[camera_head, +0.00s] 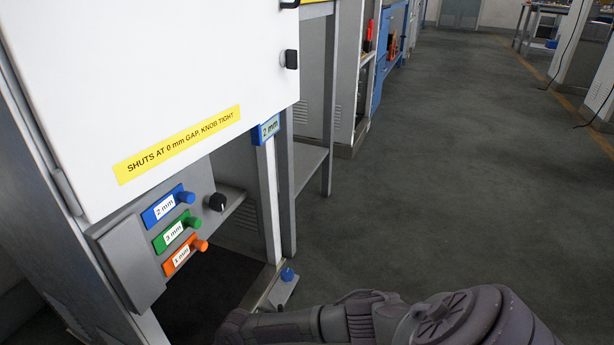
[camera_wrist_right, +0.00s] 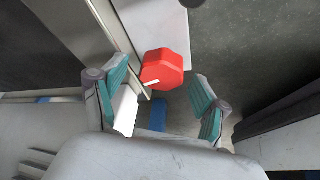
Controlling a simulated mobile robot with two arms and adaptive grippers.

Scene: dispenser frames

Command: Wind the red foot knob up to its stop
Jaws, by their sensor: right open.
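In the right wrist view the red foot knob (camera_wrist_right: 164,67), faceted and with a white mark on its face, shows between the fingertips of my right gripper (camera_wrist_right: 160,82). The gripper is open, with a finger on either side. The knob looks nearer the left finger, with a clear gap to the right one; I cannot tell its depth or whether it touches. The red knob does not show in the head view, where my right arm crosses the bottom. My left gripper is in neither view.
A white cabinet door (camera_head: 140,80) fills the upper left. Below it, a grey panel (camera_head: 128,262) carries blue, green and orange labelled tabs near a black knob (camera_head: 217,202). A blue foot knob (camera_head: 288,274) stands at the frame's base. Open floor (camera_head: 450,180) lies right.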

